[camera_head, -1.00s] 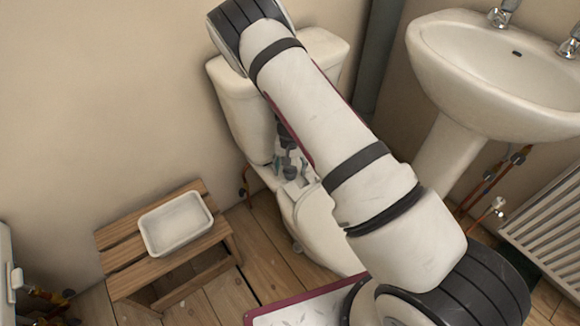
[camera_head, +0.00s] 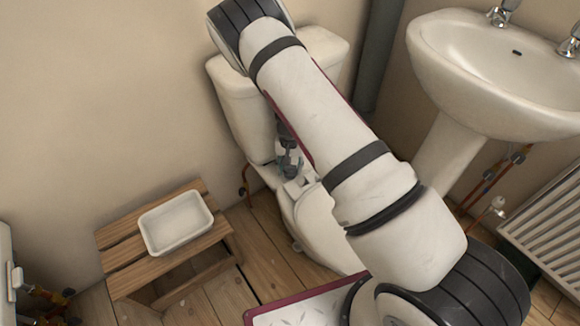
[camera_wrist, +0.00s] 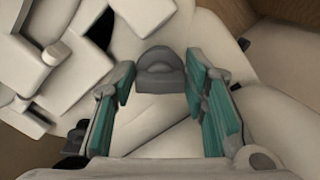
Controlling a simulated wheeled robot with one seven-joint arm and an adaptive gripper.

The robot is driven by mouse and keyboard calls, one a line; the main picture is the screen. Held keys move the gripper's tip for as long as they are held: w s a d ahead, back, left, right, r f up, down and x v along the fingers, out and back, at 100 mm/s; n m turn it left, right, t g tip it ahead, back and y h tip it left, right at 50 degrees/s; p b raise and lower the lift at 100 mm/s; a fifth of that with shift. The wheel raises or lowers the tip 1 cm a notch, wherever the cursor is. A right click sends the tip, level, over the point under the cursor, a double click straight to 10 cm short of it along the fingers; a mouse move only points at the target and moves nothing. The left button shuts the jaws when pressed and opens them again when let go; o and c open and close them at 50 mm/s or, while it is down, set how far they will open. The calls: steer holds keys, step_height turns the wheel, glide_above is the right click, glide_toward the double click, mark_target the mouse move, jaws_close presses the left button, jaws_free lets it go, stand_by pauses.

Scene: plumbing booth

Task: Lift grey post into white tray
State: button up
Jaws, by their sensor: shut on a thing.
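The grey post (camera_wrist: 160,74) shows in the wrist view as a rounded grey piece between the fingertips of my gripper (camera_wrist: 160,82). The teal-padded fingers stand on either side of it, and my gripper is shut on it. In the head view my gripper (camera_head: 290,166) is small, partly behind my arm, above the back of the toilet bowl. Whether the post still touches the toilet cannot be told. The white tray (camera_head: 150,240) is a shallow rectangular dish, seemingly empty, on the wooden stool to the left.
The toilet (camera_head: 318,232) stands below and around my gripper, with its cistern (camera_head: 243,112) behind. The wooden stool (camera_head: 125,284) bears the tray. A basin (camera_head: 440,75) and a radiator (camera_head: 550,230) are at the right. Floorboards are bare between stool and toilet.

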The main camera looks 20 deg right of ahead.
steer(key=shift+r, duration=0.25)
steer(key=shift+r+p, duration=0.3)
steer(key=shift+r, duration=0.05)
steer(key=shift+r+p, duration=0.85)
steer(key=shift+r, duration=0.55)
steer(key=s+r+p, duration=0.1)
steer(key=s, duration=0.1)
steer(key=s+d+r+p, duration=0.1)
steer(key=s+r, duration=0.1)
steer(key=s+r+p, duration=0.1)
steer(key=r+p, duration=0.1)
steer(key=shift+s+d, duration=0.4)
stand_by(0.3)
